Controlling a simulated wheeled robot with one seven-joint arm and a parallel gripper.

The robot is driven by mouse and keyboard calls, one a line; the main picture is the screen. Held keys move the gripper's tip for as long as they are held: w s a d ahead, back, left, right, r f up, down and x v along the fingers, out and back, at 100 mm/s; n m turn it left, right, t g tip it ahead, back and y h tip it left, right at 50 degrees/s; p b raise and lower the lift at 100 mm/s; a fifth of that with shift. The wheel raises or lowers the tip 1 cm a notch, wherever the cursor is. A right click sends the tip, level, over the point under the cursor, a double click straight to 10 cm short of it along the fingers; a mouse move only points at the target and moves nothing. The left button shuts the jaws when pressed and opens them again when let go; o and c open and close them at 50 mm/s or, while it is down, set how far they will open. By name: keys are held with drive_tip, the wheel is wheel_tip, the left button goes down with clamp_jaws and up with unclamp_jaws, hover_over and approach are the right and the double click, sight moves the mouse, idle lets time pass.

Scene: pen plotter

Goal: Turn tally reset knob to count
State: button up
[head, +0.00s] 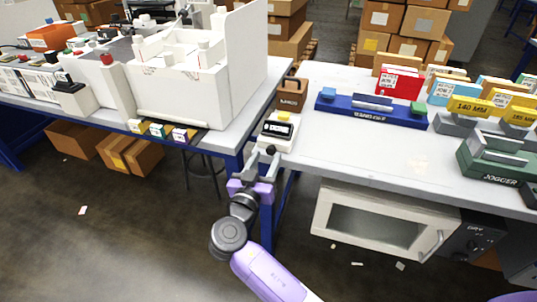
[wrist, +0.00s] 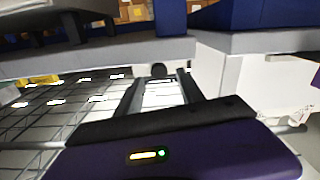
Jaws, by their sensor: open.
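The tally counter (head: 277,130) is a small white box with a dark display and a yellow top piece (head: 283,116). It stands at the front left corner of the right-hand table. My gripper (head: 263,152) is at the table's front edge, just in front of the counter, its two fingers apart. In the wrist view the fingers (wrist: 160,88) are open, with a pale surface visible between them. A small dark round piece (wrist: 158,70) shows between the fingertips; it may be the reset knob. I cannot tell whether the fingers touch it, or read its setting.
A brown box (head: 292,93) stands behind the counter. A blue board-like device (head: 372,110) and a green jogger (head: 497,160) are to the right. A large white machine (head: 190,75) is on the left table, past a narrow gap. Bare tabletop (head: 350,150) lies right of the counter.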

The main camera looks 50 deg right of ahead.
drive_tip(key=v, duration=0.4)
drive_tip(key=shift+s+a, duration=0.15)
drive_tip(key=shift+a, duration=0.2)
